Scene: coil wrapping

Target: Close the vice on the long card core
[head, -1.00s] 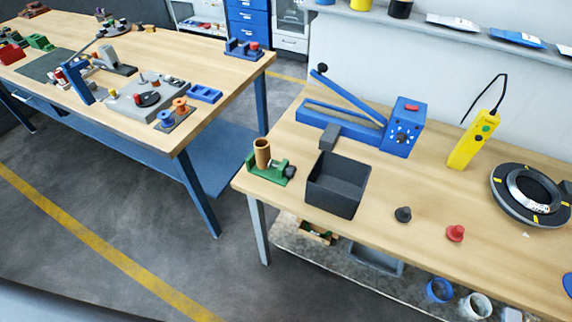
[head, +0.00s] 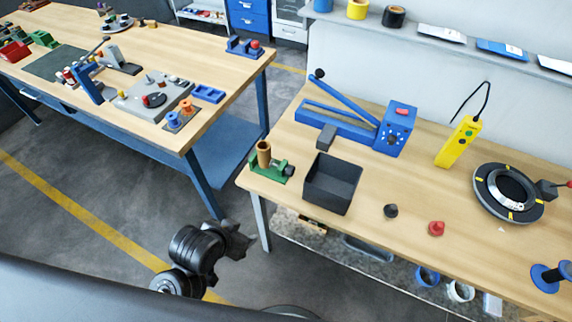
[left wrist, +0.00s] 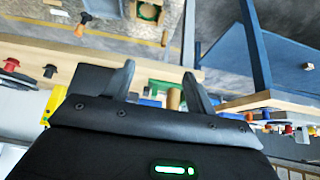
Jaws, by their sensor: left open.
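The card core (head: 264,154) is a tan hollow tube standing upright in the green vice (head: 284,174) at the left front corner of the right bench. A dark knob (head: 290,171) is on the vice's right side. I cannot tell whether the jaws touch the core. My left gripper (head: 244,236) is in front of and below the bench corner, apart from the vice, open and empty. In the left wrist view, the core (left wrist: 173,98) shows beyond and between my spread fingers (left wrist: 158,70); the vice is mostly hidden there. My right gripper is not in view.
A dark open bin (head: 333,184) stands just right of the vice. Behind are a blue lever device (head: 345,125) and a yellow hand control (head: 458,142). A black ring device (head: 508,192) is at the right. The left bench (head: 215,112) holds other fixtures; floor lies between the benches.

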